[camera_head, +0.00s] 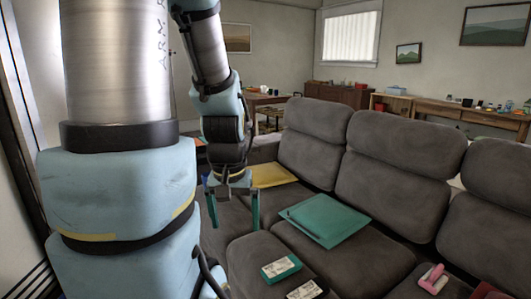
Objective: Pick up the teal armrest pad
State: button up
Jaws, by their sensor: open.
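The teal armrest pad, which I take to be the flat teal square (335,216), lies on the middle seat of the grey sofa (385,250). A thin darker strip runs along its left part. My gripper (234,225) points down to the left of the pad, clearly apart from it in the picture. Its two teal fingers are spread with nothing between them. The gripper's height above the sofa is hard to judge from this view.
A small teal box with a pale label (281,268) and a pale labelled item (305,290) lie on the near seat. A pink item (433,279) lies at right. A mustard pad (270,175) lies behind the gripper. The sofa backrests (390,185) rise behind the teal pad.

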aim_at(273, 272)
jog(key=z, duration=1.5)
jog(key=k+j+z, duration=0.2)
jog(key=k+j, duration=0.15)
jog(key=j, duration=0.5)
jog(key=k+j+z, duration=0.15)
jog(key=k+j, duration=0.25)
jog(key=j, duration=0.45)
jog(key=k+j+z, duration=0.2)
jog(key=k+j, duration=0.2)
jog(key=j, duration=0.35)
jog(key=k+j+z, duration=0.2)
jog(key=k+j, duration=0.3)
jog(key=j, duration=0.2)
jog(key=k+j+z, duration=0.15)
jog(key=k+j, duration=0.4)
jog(key=i+j+u, duration=0.1)
jog(key=u, duration=0.35)
jog(key=i+l+u, duration=0.15)
jog(key=i+u, duration=0.2)
jog(key=i+l+u, duration=0.55)
jog(key=i+l, duration=0.8)
